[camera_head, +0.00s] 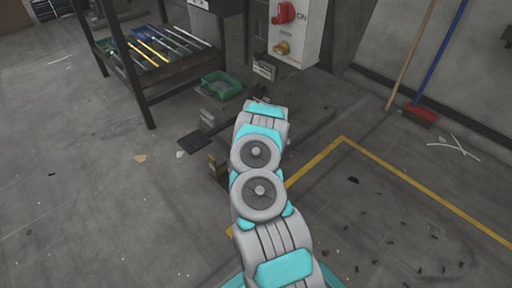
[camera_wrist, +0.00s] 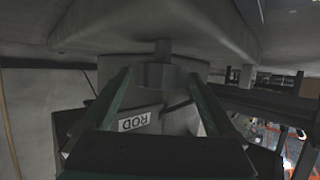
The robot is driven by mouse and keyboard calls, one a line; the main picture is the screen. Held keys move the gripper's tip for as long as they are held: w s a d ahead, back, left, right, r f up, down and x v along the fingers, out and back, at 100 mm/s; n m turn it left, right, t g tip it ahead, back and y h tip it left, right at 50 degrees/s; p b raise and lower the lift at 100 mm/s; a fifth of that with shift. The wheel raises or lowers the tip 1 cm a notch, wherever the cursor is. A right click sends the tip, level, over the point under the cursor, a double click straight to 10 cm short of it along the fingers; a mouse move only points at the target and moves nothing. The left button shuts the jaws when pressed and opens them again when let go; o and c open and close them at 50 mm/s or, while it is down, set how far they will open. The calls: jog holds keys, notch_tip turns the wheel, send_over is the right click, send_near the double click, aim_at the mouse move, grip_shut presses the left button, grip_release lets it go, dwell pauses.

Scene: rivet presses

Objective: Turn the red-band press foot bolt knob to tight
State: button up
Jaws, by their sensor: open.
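In the wrist view, a dark grey faceted knob (camera_wrist: 160,76) on a short stem sits under the edge of a grey metal slab (camera_wrist: 210,30). My gripper (camera_wrist: 158,80) is open, its dark green fingers on either side of the knob with gaps visible. I cannot tell how deep the knob lies between them. No red band shows on the part in view. In the head view, my arm reaches toward the press base (camera_head: 318,122) and hides the gripper and the knob.
A pale label reading ROD (camera_wrist: 134,121) shows behind the fingers. In the head view, the press's control box (camera_head: 298,35) carries a red switch (camera_head: 285,13) marked ON. A rack (camera_head: 135,75) and a green bin (camera_head: 221,84) stand left.

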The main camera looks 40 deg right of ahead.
jog(key=shift+p+v, duration=0.55)
jog(key=shift+v, duration=3.4)
